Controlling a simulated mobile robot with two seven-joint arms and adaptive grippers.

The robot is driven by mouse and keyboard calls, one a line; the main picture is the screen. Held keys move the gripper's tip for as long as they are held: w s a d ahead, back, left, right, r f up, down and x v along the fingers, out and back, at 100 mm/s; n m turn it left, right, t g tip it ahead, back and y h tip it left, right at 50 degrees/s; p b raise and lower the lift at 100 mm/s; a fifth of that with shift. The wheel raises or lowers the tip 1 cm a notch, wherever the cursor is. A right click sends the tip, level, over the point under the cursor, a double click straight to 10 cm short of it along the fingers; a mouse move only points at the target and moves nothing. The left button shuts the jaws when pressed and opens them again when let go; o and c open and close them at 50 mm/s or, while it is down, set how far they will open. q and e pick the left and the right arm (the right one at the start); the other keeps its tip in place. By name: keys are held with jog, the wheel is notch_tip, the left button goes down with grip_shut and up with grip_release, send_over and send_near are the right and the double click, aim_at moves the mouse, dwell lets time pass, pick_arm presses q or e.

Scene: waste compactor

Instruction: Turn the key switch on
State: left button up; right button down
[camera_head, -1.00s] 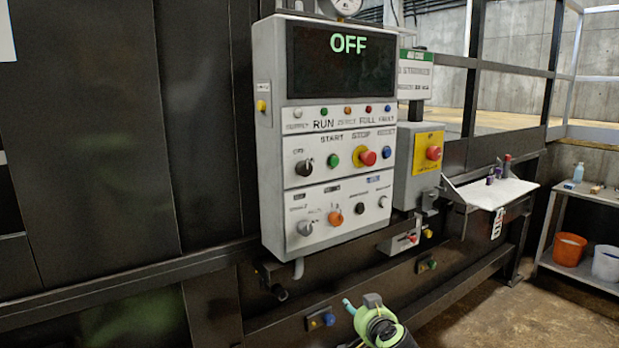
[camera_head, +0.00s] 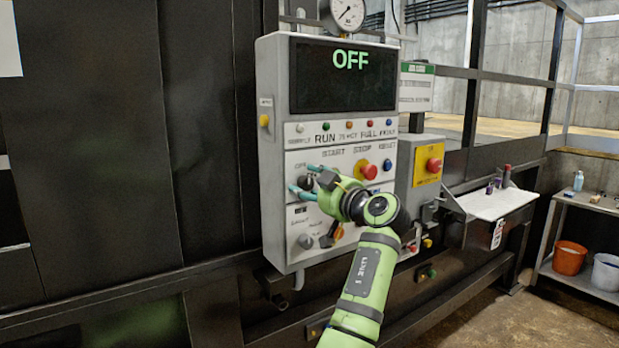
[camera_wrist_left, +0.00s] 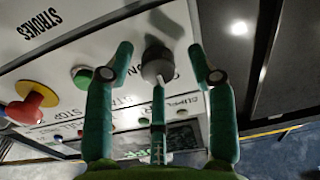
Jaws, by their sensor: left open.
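The control panel (camera_head: 275,150) is a light grey box with a dark display reading OFF. The key switch (camera_head: 306,182) is a round dark knob at the panel's left, in the row with the START and STOP buttons. My left gripper (camera_head: 303,178) is in front of it, its teal fingers apart around the knob's place. The green START button is hidden behind my gripper in the head view; my right gripper does not show.
A red STOP button (camera_head: 369,171) on a yellow ring is right of my gripper. A grey knob (camera_head: 305,241) is below. A yellow-plated emergency button (camera_head: 433,165) is on a box to the right, beside a shelf (camera_head: 497,203). The floor at the lower right is clear.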

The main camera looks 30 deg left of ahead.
pick_arm(q)
jog(key=shift+w+a+f, duration=0.1)
jog(key=shift+w+a, duration=0.05)
jog(key=shift+w, duration=0.05)
grip_shut()
jog(key=shift+m, duration=0.3)
jog(key=m, duration=1.1)
jog(key=shift+p, duration=0.4)
jog(key=shift+r+m, duration=0.2)
jog(key=shift+m, duration=0.2)
